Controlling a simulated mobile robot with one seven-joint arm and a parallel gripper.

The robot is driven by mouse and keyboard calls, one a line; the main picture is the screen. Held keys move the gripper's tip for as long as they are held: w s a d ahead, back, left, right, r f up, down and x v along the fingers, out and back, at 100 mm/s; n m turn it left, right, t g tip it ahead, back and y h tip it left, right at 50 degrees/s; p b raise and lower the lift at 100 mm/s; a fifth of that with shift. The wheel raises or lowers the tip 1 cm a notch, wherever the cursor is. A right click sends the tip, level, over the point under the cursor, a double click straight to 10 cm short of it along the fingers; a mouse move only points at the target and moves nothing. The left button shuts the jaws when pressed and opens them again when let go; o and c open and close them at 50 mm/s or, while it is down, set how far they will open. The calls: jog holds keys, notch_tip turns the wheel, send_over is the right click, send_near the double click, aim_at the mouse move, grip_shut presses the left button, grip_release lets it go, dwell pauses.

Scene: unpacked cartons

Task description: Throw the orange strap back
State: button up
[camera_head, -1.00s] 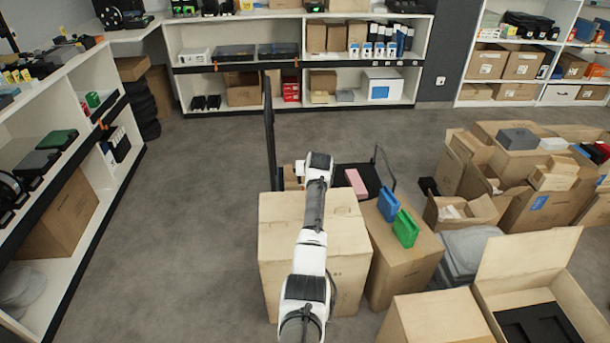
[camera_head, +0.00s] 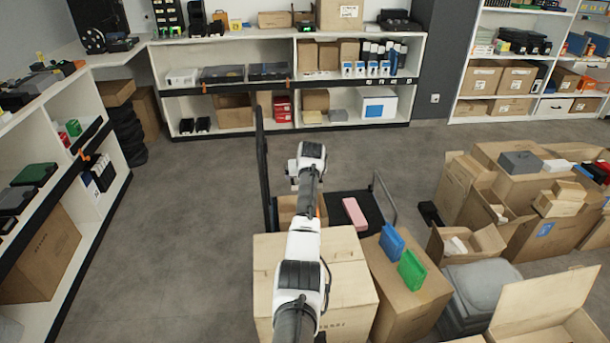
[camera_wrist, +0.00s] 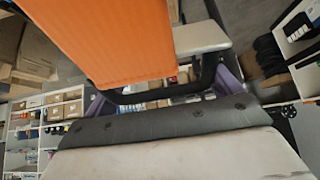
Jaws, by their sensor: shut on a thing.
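The orange strap (camera_wrist: 108,40) fills the upper middle of the wrist view as a broad, ribbed orange band, close to the camera. My gripper (camera_wrist: 162,98) shows in the wrist view as dark and purple parts around the strap's lower end, and it is shut on the strap. The fingertips' contact is not clearly seen. In the head view my arm reaches forward over a closed carton and hides most of the gripper. A small bit of orange shows beside the arm there, too small to identify.
A large closed carton (camera_head: 345,292) stands beneath my arm. Beside it, a carton (camera_head: 412,305) bears a blue box (camera_head: 391,243) and a green box (camera_head: 411,269). A dark cart (camera_head: 375,205) with a pink box (camera_head: 354,214) is behind. Open floor (camera_head: 185,235) lies left.

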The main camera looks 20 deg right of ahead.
jog(key=shift+a+f, duration=0.25)
jog(key=shift+f, duration=0.1)
jog(key=o, duration=1.1)
jog(key=shift+f, duration=0.1)
jog(key=shift+w, duration=0.1)
jog(key=shift+s+r, duration=0.25)
jog(key=shift+r, duration=0.25)
jog(key=b+v, duration=0.2)
jog(key=v, duration=1)
jog(key=shift+s+a+r, duration=0.15)
jog(key=shift+s+r, duration=0.05)
jog(key=shift+r, duration=0.15)
